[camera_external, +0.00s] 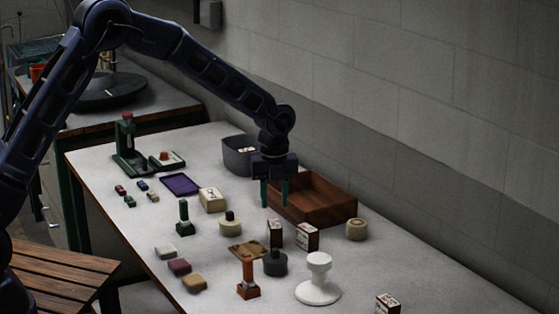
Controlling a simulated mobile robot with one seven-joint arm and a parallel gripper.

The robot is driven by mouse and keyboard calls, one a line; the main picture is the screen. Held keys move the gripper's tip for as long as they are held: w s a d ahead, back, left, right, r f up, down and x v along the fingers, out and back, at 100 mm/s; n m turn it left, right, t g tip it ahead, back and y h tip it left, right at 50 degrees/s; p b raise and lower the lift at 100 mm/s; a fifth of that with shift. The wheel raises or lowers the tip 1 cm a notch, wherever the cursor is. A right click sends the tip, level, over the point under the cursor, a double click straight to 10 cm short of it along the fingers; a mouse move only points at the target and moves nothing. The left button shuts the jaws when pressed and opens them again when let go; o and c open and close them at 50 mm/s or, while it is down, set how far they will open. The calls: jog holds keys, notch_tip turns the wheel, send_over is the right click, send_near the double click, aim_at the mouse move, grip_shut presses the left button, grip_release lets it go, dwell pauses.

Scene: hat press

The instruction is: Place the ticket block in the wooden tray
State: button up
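The wooden tray (332,210) is an open reddish-brown box on the table, near the wall. My gripper (275,202) points down at the tray's left end, fingers apart, with nothing visible between them. I cannot tell how high the fingertips are. Small blocks with printed pale faces stand in front of the tray: one (275,233) upright, one (306,237) beside it, and another (387,304) at the front right. A larger cream block (212,199) with a dark mark sits left of my gripper. I cannot tell which is the ticket block.
A grey bin (238,162) stands behind my gripper. A round tan item (356,229) sits by the tray's right end. A white stand (318,282), an orange-red stand (247,277), a dark weight (275,263) and a green stamp (184,219) crowd the front. The table's right part is mostly clear.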

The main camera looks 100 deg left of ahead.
aim_at(275, 224)
notch_tip(275, 224, down, 10)
jog(key=shift+a+f, duration=0.15)
jog(key=c, duration=0.7)
